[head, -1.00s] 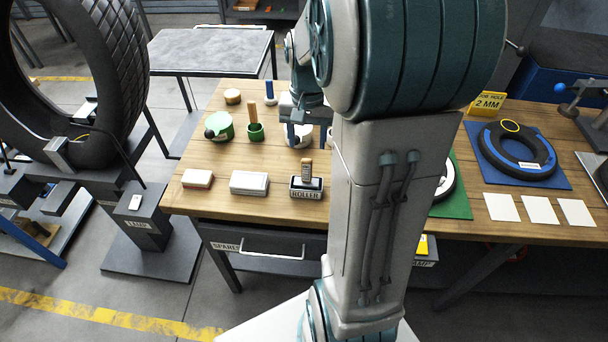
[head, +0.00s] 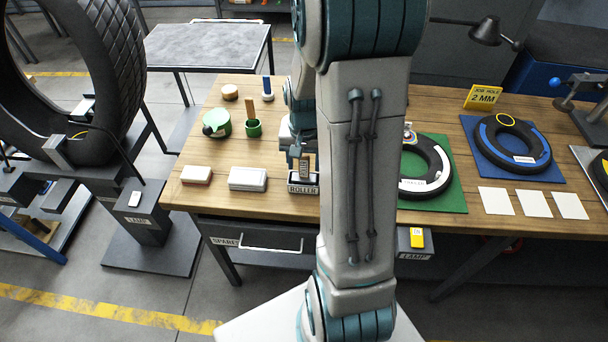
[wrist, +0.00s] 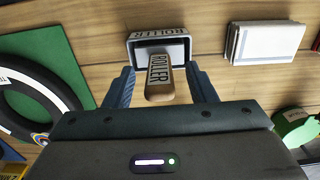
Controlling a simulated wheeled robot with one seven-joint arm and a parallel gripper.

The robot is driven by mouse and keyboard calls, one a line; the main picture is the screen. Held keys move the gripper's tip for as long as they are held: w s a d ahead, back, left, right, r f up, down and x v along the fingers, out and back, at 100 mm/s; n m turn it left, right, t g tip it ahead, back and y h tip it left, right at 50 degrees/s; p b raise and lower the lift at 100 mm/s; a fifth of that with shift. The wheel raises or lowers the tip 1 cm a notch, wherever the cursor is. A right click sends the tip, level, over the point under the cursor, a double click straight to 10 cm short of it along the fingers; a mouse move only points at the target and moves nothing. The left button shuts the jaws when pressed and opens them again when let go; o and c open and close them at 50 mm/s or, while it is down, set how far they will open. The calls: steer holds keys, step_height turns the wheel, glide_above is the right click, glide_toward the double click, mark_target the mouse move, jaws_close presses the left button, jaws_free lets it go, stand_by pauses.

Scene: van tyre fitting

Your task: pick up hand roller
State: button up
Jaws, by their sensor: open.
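The hand roller (wrist: 158,80) stands in its tray labelled ROLLER (wrist: 140,41), its wooden handle, also marked ROLLER, pointing up toward the wrist camera. In the head view the roller (head: 304,163) and its holder (head: 303,189) sit near the front edge of the wooden bench, partly hidden by my arm. My gripper (wrist: 160,88) is open, with one blue-grey finger on each side of the handle. In the head view my gripper (head: 299,155) is just above the holder.
A white box (head: 248,178) and a smaller white-topped block (head: 196,175) stand left of the holder. A green pot (head: 217,122) and a green cup (head: 253,129) are behind. A tyre on a green mat (head: 452,205) lies right of my arm.

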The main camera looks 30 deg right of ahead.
steer(key=shift+c, duration=0.3)
steer(key=c, duration=1)
steer(key=shift+r, duration=0.1)
